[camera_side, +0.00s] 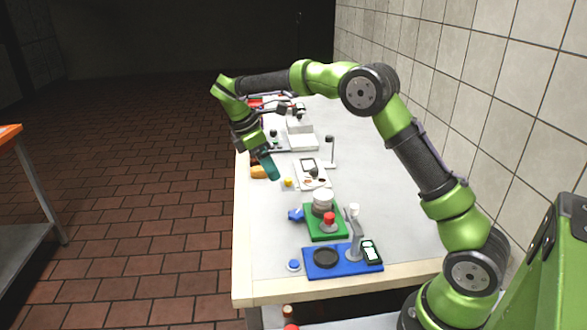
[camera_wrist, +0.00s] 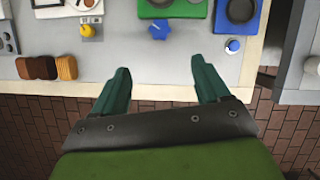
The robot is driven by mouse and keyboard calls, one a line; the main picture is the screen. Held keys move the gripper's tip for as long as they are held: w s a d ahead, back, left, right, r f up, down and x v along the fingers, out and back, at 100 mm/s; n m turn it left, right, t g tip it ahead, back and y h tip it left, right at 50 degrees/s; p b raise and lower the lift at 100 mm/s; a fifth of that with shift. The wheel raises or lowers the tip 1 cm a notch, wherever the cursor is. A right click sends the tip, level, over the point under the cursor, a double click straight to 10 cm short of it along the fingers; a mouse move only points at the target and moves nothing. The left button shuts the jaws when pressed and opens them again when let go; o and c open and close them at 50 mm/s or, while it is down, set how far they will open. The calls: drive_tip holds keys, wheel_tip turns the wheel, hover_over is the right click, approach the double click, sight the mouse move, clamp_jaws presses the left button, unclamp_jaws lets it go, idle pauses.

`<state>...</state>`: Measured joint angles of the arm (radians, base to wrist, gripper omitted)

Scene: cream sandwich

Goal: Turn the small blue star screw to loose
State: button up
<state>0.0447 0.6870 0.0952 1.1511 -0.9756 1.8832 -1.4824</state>
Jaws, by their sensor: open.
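The small blue star screw (camera_side: 296,215) sits at the left side of a green machine base (camera_side: 328,237). In the wrist view the star screw (camera_wrist: 159,29) shows near the top middle, just in front of the green base (camera_wrist: 150,11). My gripper (camera_side: 270,166) hangs over the left edge of the table, farther back than the screw, with its teal fingers pointing down. In the wrist view my gripper (camera_wrist: 160,66) has its two fingers wide apart with nothing between them. The screw lies beyond the fingertips, about centred between them, and is not touched.
A blue base (camera_side: 316,272) with a dark round plate and a round blue knob (camera_side: 293,265) stand nearer the camera. A yellow knob (camera_wrist: 88,31) and brown bread-like slices (camera_wrist: 45,68) lie left in the wrist view. White devices (camera_side: 310,175) stand farther back.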

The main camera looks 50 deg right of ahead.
drive_tip(key=shift+w+d+f+m, duration=0.3)
drive_tip(key=shift+w+d+m, duration=0.1)
drive_tip(key=shift+d, duration=0.1)
drive_tip(key=shift+w+d+f+m, duration=0.3)
drive_tip(key=shift+w+d+m, duration=0.1)
drive_tip(key=shift+d, duration=0.1)
drive_tip(key=m+g+y, duration=0.1)
drive_tip(key=m, duration=0.2)
approach(295, 213)
drive_tip(key=x, duration=0.7)
drive_tip(key=shift+s+d+f, duration=0.1)
drive_tip(key=shift+s+f, duration=0.05)
drive_tip(key=shift+f, duration=0.15)
drive_tip(key=shift+c, duration=0.3)
